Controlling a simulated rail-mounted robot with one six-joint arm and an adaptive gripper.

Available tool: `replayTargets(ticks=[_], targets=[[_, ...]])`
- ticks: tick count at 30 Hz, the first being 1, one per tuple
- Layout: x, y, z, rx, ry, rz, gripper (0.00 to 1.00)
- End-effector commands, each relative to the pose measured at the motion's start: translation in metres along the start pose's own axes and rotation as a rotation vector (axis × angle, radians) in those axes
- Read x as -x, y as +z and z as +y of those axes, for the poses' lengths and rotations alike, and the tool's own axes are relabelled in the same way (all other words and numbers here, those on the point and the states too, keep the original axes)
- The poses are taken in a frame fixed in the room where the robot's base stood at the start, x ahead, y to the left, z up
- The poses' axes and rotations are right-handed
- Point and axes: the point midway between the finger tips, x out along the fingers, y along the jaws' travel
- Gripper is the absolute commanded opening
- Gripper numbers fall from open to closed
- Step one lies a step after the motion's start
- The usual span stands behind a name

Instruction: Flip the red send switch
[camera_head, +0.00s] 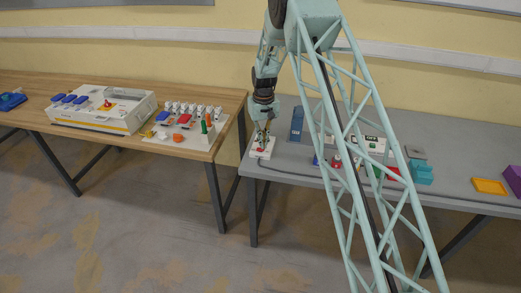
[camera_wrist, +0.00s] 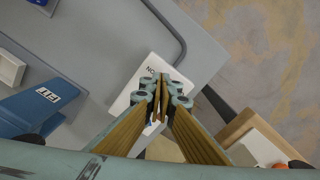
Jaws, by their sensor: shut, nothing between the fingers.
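A small white box (camera_head: 259,154) with a speck of red on top stands at the left end of the grey table. My gripper (camera_head: 263,139) points down at this box, right over its top. In the wrist view the closed fingertips (camera_wrist: 163,82) cover the middle of the white box (camera_wrist: 132,92), whose black lettering shows partly beside them. The fingers are shut with nothing between them. The red switch is hidden behind the fingers in the wrist view, so its position and any contact cannot be told.
A blue block (camera_head: 297,123) stands right of the white box; it also shows in the wrist view (camera_wrist: 38,104). A red button (camera_head: 336,161) and several other items lie further right, partly behind my arm. A wooden table (camera_head: 205,156) with equipment stands left, across a gap.

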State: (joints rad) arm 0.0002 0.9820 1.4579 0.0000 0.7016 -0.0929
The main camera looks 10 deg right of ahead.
Motion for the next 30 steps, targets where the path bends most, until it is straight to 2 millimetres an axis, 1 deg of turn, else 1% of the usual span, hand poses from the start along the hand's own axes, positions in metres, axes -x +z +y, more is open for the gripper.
replayTargets(ticks=[30], targets=[[-0.0095,0.0000,0.0000,0.000,0.000,0.000,0.00]])
